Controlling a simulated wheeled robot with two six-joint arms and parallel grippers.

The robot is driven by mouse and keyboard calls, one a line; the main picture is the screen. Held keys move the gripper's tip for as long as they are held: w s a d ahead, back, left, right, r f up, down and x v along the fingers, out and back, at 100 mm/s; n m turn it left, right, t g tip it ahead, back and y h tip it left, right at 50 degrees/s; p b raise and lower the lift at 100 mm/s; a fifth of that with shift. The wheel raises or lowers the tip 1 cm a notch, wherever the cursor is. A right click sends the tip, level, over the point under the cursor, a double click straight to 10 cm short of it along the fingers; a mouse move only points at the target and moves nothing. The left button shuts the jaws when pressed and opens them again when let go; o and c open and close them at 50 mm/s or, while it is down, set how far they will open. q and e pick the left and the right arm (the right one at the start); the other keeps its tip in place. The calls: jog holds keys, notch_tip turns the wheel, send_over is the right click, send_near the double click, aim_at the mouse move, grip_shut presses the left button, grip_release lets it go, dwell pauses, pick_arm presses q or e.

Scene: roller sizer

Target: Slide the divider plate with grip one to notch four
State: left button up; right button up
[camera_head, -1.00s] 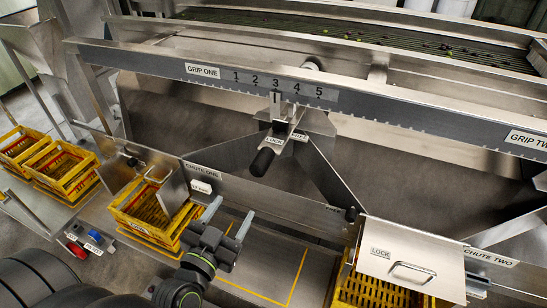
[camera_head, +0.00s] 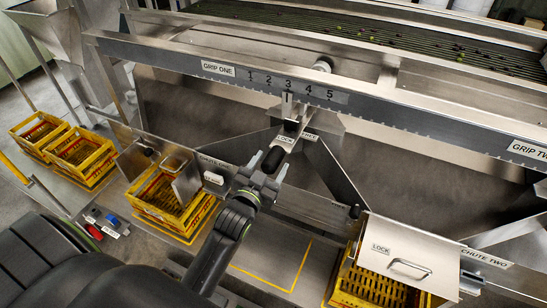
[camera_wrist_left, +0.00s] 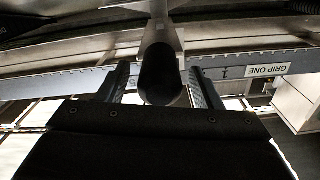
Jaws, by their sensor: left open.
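The grip one divider (camera_head: 290,125) hangs from the notched rail (camera_head: 300,92), and its pointer stands at number 3 on the scale. Its black handle (camera_head: 273,159) sticks out toward me, below the LOCK and FREE labels. My left gripper (camera_head: 268,169) is open at the handle's near end. In the left wrist view, the dark round handle (camera_wrist_left: 162,75) shows between the two spread fingers of the left gripper (camera_wrist_left: 160,88), with gaps on both sides. The scale above the handle is marked 1 to 5. My right gripper is out of view.
A chute two cover (camera_head: 408,247) with a handle stands at the lower right. Yellow crates (camera_head: 170,222) stand at the left.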

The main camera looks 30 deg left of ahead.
pick_arm(q)
jog(key=shift+w, duration=1.3)
